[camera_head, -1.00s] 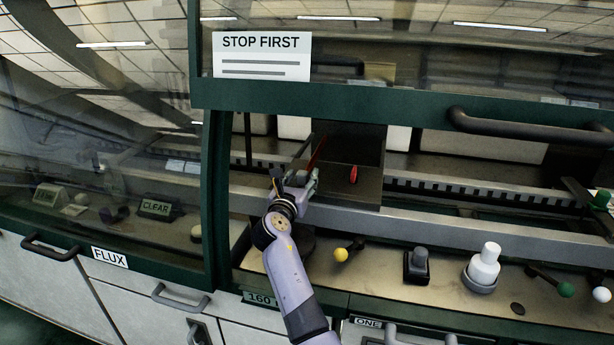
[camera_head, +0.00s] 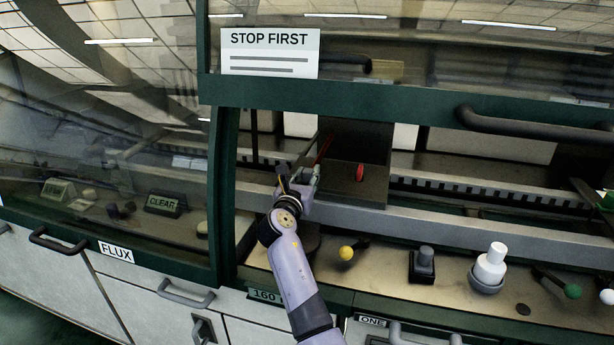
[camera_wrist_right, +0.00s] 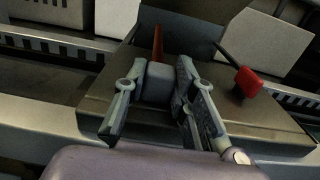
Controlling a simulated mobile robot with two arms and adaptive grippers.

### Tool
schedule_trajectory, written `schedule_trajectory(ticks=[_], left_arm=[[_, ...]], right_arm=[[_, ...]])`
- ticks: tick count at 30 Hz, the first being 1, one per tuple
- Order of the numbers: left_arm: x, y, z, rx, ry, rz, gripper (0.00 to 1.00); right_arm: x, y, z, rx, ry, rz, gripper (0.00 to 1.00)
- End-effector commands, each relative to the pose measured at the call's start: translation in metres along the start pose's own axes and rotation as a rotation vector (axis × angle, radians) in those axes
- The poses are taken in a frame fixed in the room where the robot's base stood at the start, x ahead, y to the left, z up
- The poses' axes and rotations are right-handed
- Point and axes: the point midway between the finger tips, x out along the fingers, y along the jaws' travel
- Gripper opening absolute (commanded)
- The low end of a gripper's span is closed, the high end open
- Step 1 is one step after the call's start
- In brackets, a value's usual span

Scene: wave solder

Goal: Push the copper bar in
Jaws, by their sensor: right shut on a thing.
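The copper bar (camera_head: 325,147) is a thin reddish strip sloping up and away inside the dark open box behind my right gripper. In the right wrist view the bar (camera_wrist_right: 158,44) stands just beyond a grey block (camera_wrist_right: 156,83). My right gripper (camera_head: 301,181) is at the box's front left. Its two fingers are shut on the grey block, which lines up with the bar's near end. Whether block and bar are joined cannot be told. The bar's far end is hard to make out. My left gripper is not in view.
A red knob (camera_head: 360,172) stands right of the gripper on the dark box (camera_head: 374,193). A green-framed hood with a handle (camera_head: 530,125) hangs above. A metal rail (camera_head: 430,219) crosses in front. Below it are a yellow-ball lever (camera_head: 346,253), a dark switch (camera_head: 423,264) and a white bottle (camera_head: 491,267).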

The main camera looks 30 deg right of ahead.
Motion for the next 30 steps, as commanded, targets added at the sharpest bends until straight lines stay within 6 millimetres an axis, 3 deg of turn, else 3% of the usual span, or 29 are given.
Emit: schedule_trajectory(ticks=[13,21,30], left_arm=[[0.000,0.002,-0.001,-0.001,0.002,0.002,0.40],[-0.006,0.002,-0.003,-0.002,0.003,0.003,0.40],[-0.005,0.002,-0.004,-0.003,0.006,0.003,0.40]], right_arm=[[0.001,0.000,0.000,0.000,-0.001,0.001,0.00],[0.031,0.001,0.002,-0.003,-0.003,0.001,0.00],[0.035,0.000,0.002,0.001,-0.004,0.001,0.00]])
